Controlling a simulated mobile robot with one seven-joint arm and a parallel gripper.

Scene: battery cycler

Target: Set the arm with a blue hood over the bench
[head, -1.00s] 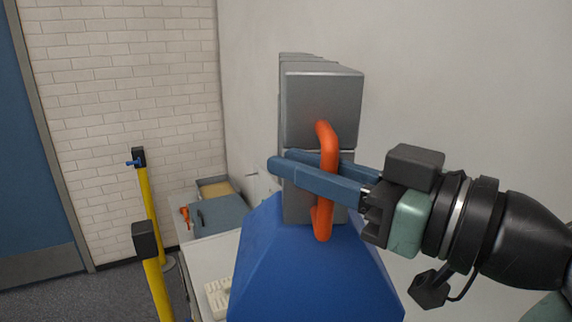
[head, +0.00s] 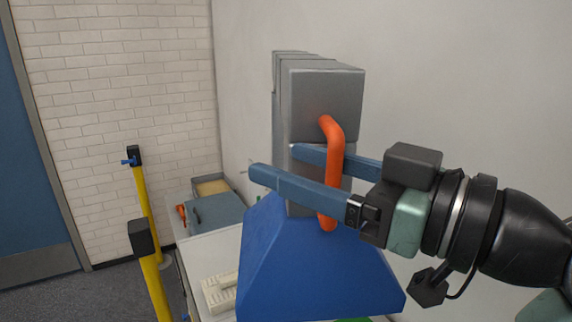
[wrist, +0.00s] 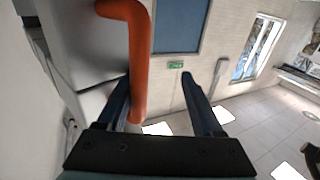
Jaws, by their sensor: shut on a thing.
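The blue hood (head: 310,265) hangs at the lower end of a grey boxy arm (head: 325,105) over the bench (head: 215,252). An orange handle (head: 332,165) is fixed upright on the arm's front, and it also shows in the wrist view (wrist: 138,60). Part of the bench is hidden behind the hood.
A white keyboard-like item (head: 219,293) and a blue-grey case (head: 213,212) lie on the bench left of the hood. Yellow posts with black tops (head: 139,236) stand on the floor to the left. A plain wall is behind the arm.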

